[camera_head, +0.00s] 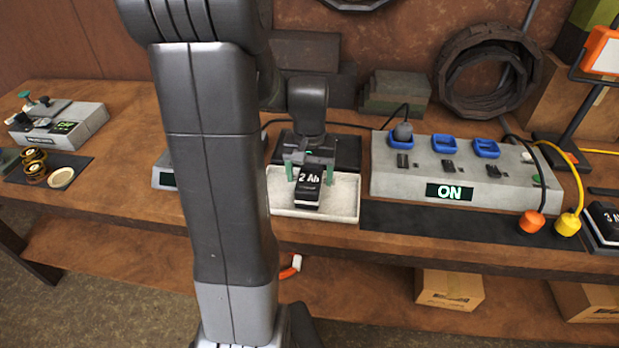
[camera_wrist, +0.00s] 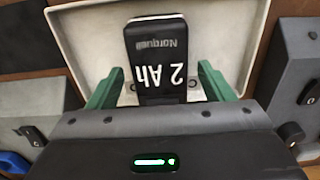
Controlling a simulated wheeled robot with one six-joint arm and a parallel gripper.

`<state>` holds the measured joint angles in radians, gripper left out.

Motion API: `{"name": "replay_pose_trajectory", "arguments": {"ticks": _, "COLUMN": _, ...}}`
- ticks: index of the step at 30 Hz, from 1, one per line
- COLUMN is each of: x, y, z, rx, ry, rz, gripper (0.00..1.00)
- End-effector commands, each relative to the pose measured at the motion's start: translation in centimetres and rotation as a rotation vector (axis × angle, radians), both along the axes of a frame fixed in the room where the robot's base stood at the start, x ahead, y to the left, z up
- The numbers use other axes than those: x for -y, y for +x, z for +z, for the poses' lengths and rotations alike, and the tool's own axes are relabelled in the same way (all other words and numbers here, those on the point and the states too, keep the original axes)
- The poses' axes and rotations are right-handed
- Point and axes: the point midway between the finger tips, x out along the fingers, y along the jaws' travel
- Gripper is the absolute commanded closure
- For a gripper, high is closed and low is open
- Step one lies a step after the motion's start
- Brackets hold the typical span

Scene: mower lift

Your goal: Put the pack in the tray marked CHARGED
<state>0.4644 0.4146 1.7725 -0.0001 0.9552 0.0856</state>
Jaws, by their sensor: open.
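The pack (camera_head: 308,194) is a black battery labelled "2 Ah", and it lies in a pale shallow tray (camera_head: 343,205) at mid-bench. In the wrist view the pack (camera_wrist: 156,42) is in the middle of the tray (camera_wrist: 88,42), with "Norquell" and "2 Ah" upside down. My gripper (camera_head: 309,172) is over the tray, with one green finger on either side of the pack. In the wrist view my gripper (camera_wrist: 157,82) is open, with a gap between each finger and the pack. No CHARGED marking is readable on the tray; my arm and gripper hide part of it.
A grey unit (camera_head: 460,172) with blue sockets and an "ON" display stands right of the tray. Another pack (camera_head: 605,215) is at the far right. A grey device (camera_head: 62,125) stands at the left.

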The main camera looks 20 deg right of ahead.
Motion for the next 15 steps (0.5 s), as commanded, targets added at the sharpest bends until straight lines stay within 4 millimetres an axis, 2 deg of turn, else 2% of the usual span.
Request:
{"name": "replay_pose_trajectory", "arguments": {"ticks": 9, "x": 0.0, "y": 0.1, "z": 7.0, "rx": 0.004, "ry": -0.003, "rz": 0.0, "gripper": 0.26}}
{"name": "replay_pose_trajectory", "arguments": {"ticks": 15, "x": 0.0, "y": 0.1, "z": 9.7, "rx": 0.003, "ry": -0.002, "rz": 0.0, "gripper": 0.26}}
